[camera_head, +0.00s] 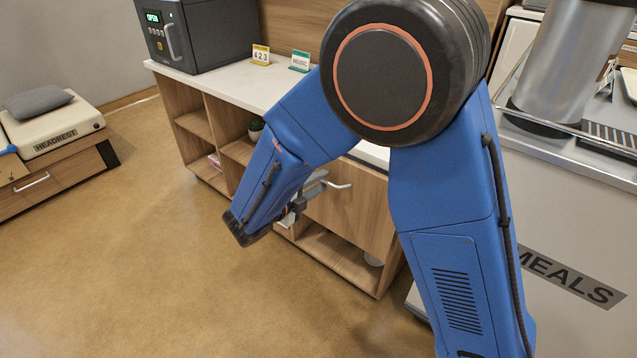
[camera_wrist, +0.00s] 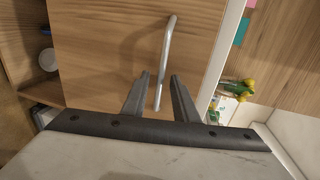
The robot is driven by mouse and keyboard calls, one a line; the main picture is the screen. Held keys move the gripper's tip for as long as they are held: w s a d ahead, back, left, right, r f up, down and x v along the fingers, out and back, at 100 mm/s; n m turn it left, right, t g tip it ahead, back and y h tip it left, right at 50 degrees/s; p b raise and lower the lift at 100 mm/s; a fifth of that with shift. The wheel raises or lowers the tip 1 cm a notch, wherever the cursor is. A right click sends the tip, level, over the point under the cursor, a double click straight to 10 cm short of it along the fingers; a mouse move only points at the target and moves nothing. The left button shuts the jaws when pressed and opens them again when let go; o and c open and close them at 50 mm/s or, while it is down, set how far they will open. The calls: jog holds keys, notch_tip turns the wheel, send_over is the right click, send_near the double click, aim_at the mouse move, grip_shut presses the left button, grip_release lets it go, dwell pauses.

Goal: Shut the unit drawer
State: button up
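The unit drawer (camera_head: 357,211) has a wood-grain front in the bedside unit, partly hidden behind my arm. Its bar handle (camera_head: 338,186) is silver. In the wrist view, the wooden front (camera_wrist: 105,40) fills the upper left and middle, with the handle (camera_wrist: 167,45) running up and down across it. My gripper (camera_wrist: 160,98) is open, with one dark finger on each side of the handle's lower end. I cannot tell whether the fingers touch it. In the head view my gripper (camera_head: 300,200) is at the handle's left, mostly hidden. How far the drawer stands out is unclear.
The unit's white top (camera_head: 215,82) carries a dark safe (camera_head: 200,35) and small cards (camera_head: 261,54). Open shelves lie below. A meals cart (camera_head: 570,240) stands close at right. A low headrest unit (camera_head: 55,140) stands at far left. The floor in front is clear.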

grip_shut()
dwell(1.5)
